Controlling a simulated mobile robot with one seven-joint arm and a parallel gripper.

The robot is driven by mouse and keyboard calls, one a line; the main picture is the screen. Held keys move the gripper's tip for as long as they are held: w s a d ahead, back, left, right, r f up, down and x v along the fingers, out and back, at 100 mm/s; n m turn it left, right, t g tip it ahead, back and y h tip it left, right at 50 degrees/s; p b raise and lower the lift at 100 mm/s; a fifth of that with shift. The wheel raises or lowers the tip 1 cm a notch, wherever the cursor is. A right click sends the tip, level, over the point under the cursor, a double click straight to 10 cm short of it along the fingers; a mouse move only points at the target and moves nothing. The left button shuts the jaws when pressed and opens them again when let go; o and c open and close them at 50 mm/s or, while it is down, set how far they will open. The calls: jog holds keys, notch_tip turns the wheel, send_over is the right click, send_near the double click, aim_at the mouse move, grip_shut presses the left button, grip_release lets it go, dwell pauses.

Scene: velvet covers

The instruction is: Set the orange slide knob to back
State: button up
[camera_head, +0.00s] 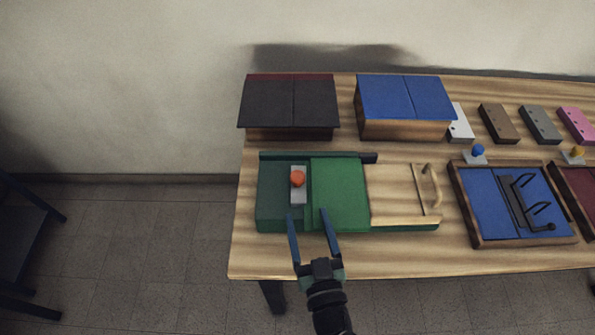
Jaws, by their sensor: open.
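The plate lies on the left part of a green box (338,190) near the table's front left. My gripper (306,212) has two blue fingers spread apart. Nothing is between the fingers except the view of the green surface. I cannot tell how high the fingertips are above the box.
A dark box (289,104) and a blue-lidded box (405,97) stand behind. A wooden part with a curved handle (432,187) lies right of the green cover. A blue panel with black levers (512,203) is farther right. The wooden table (300,258) has a bare front strip.

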aim_at(299, 184)
jog(key=w, duration=0.3)
jog(key=w+a, duration=0.1)
jog(key=w, duration=0.3)
jog(key=w+a, duration=0.1)
jog(key=w, duration=0.3)
jog(key=shift+a+b, duration=0.1)
jog(key=shift+b, duration=0.2)
grip_shut()
dwell(0.9)
